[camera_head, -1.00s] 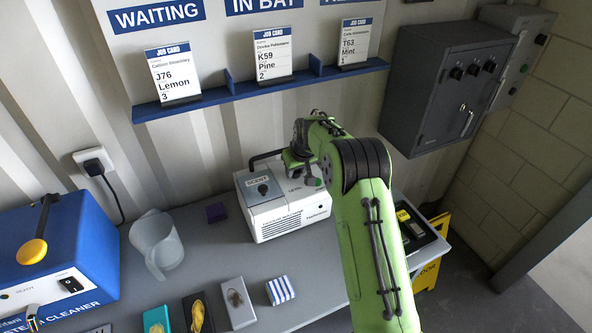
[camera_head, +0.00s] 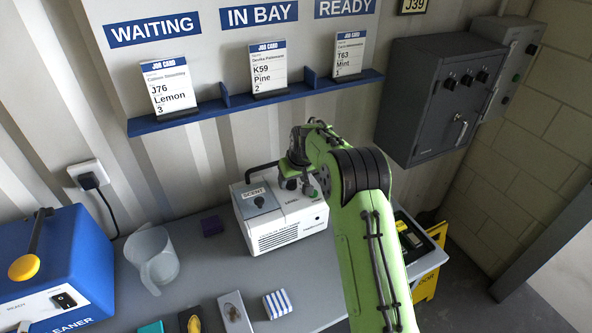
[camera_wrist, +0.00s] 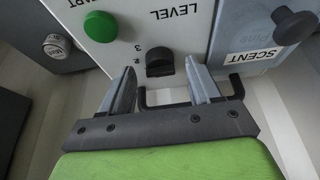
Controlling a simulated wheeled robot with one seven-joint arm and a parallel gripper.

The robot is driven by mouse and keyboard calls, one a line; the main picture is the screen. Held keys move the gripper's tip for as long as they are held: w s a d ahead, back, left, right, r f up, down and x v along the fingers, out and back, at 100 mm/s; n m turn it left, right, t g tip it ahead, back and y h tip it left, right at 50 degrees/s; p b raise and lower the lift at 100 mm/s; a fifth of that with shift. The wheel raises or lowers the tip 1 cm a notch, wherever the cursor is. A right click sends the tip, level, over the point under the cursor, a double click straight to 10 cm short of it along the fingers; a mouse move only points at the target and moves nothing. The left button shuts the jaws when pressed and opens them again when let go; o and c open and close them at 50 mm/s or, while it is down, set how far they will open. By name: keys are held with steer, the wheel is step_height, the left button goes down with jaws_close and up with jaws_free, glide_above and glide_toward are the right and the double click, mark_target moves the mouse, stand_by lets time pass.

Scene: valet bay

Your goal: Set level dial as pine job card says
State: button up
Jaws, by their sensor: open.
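The pine job card (camera_head: 267,70) stands on the blue shelf under the IN BAY sign and reads K59, Pine, 2. The white machine (camera_head: 275,241) stands on the bench below it. In the wrist view the dark level dial (camera_wrist: 160,62) sits below the word LEVEL, with the marks 3 and 2 beside it. I cannot tell which mark it points to. My gripper (camera_wrist: 160,68) is open, its fingertips apart on either side of the dial, with no clear contact. In the head view my arm partly hides the machine's front.
A green start button (camera_wrist: 100,26) and the scent knob (camera_wrist: 293,25) flank the dial. A clear jug (camera_head: 153,258), a blue steam cleaner (camera_head: 50,265) and a striped block (camera_head: 277,304) are on the bench. A grey cabinet (camera_head: 425,105) hangs at right.

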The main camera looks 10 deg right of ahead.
steer(key=v, duration=1.4)
steer(key=shift+r+b, duration=0.2)
steer(key=shift+b, duration=0.15)
steer(key=shift+s, duration=0.1)
